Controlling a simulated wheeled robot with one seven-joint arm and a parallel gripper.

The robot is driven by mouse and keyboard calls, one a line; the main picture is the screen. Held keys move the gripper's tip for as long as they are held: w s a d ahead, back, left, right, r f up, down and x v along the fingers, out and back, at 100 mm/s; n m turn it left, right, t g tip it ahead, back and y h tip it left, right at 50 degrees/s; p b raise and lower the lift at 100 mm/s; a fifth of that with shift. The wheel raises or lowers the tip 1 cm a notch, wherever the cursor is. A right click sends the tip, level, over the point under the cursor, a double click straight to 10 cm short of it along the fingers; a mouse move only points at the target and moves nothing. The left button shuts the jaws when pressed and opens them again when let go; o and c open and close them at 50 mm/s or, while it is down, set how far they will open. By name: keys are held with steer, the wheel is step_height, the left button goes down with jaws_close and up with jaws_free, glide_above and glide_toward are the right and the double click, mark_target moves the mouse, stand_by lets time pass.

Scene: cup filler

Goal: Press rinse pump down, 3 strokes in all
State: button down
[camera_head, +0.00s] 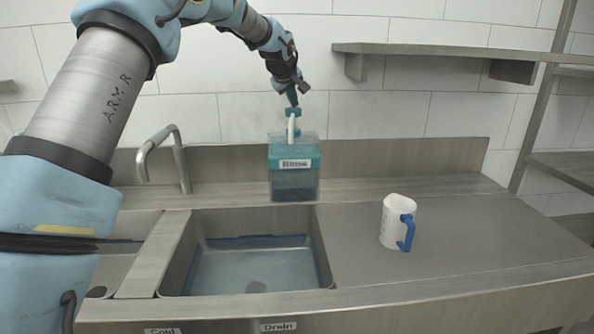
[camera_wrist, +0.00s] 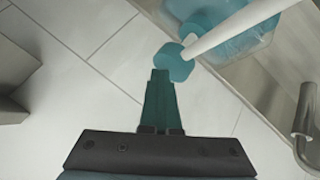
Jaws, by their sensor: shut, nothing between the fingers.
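The rinse pump is a teal, partly see-through container (camera_head: 294,172) labelled "Rinse" on the back ledge behind the sink. A white spout and a teal pump head (camera_head: 293,113) rise from its top. My gripper (camera_head: 292,98) is shut and empty, pointing down right above the pump head. In the wrist view the shut teal fingertips (camera_wrist: 161,75) are close to the round teal pump head (camera_wrist: 174,62). I cannot tell whether they touch it. The white spout (camera_wrist: 235,28) runs up and right from the head, over the container (camera_wrist: 240,42).
A sink basin (camera_head: 250,272) with shallow water lies in front of the pump. A faucet (camera_head: 168,160) stands left of the pump. A white jug with a blue handle (camera_head: 396,222) stands on the right counter. A metal shelf (camera_head: 440,49) hangs at upper right.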

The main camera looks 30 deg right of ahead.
steer(key=shift+r+p, duration=2.1)
steer(key=shift+r, duration=0.95)
stand_by(0.4)
